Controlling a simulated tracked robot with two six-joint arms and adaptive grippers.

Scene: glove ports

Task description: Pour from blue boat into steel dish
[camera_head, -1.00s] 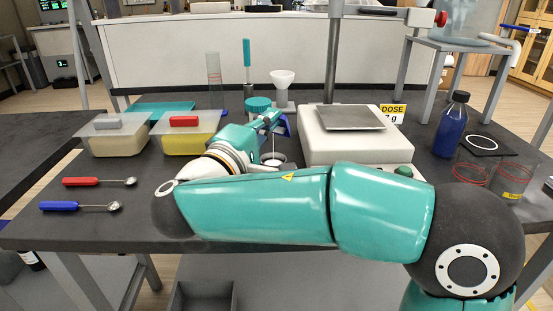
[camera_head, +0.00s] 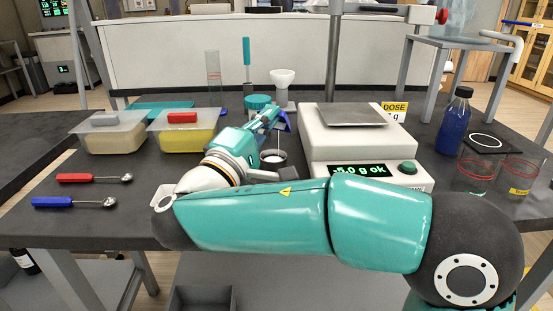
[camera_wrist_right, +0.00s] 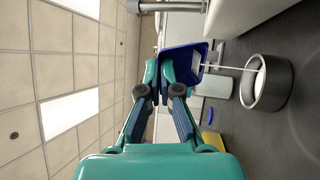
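My right gripper (camera_head: 270,118) is shut on the blue boat (camera_wrist_right: 183,66), which is tilted above the steel dish (camera_wrist_right: 264,84). A thin white stream runs from the boat's lip down into the dish in the wrist view. White material lies inside the dish. In the head view the boat (camera_head: 285,122) is partly hidden by the gripper, and the dish (camera_head: 272,160) stands on the dark table just left of the scale, partly behind my right arm. My left gripper is not in view.
The white scale (camera_head: 330,145) has an empty plate and its display reads "-5.0 g ok". Two tubs (camera_head: 112,138) (camera_head: 188,135) and two spoons (camera_head: 85,178) (camera_head: 75,203) are at left. A blue bottle (camera_head: 455,122) and red-rimmed beakers (camera_head: 474,175) are at right.

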